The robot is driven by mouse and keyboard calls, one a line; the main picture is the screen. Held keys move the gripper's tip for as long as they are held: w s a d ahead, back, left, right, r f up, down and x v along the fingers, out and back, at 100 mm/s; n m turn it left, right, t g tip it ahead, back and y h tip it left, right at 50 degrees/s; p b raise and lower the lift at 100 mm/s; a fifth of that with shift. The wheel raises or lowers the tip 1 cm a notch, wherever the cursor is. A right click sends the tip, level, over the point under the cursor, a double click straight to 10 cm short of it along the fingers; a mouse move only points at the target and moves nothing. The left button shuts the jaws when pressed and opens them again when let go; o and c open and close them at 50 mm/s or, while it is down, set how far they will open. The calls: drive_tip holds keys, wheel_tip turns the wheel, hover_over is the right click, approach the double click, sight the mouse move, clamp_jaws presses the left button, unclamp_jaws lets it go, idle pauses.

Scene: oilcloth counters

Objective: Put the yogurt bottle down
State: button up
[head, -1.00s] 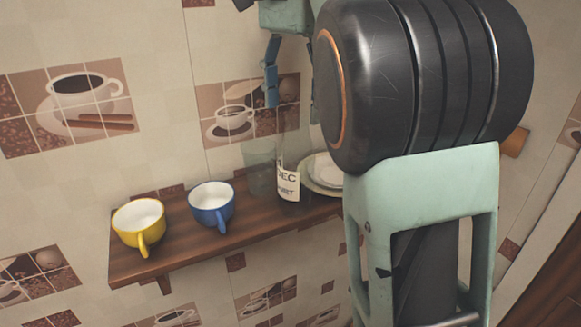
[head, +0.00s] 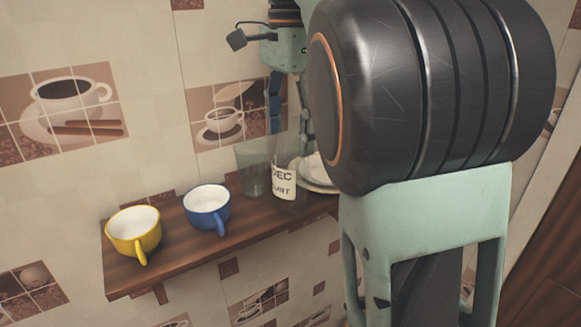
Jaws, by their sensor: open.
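The yogurt bottle (head: 284,182), clear with a white printed label, stands upright on a brown wooden wall shelf (head: 185,249). My gripper (head: 290,118) is open, with its blue-grey fingers pointing down just above and behind the bottle's top. I see no firm hold on the bottle; whether a finger still touches its neck cannot be told. My dark arm joint covers the right part of the gripper and the shelf's right end.
A clear glass (head: 252,168) stands left of the bottle. A blue cup (head: 207,208) and a yellow cup (head: 134,231) stand farther left. White plates (head: 316,172) lie right of the bottle, partly hidden by my arm. The tiled wall is close behind the shelf.

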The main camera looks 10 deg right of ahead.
sight(290, 156)
drive_tip(key=shift+w+d+f, duration=0.1)
drive_tip(key=shift+w+f, duration=0.05)
drive_tip(key=shift+f, duration=2.5)
drive_tip(key=shift+c, duration=0.4)
drive_tip(key=c, duration=1.6)
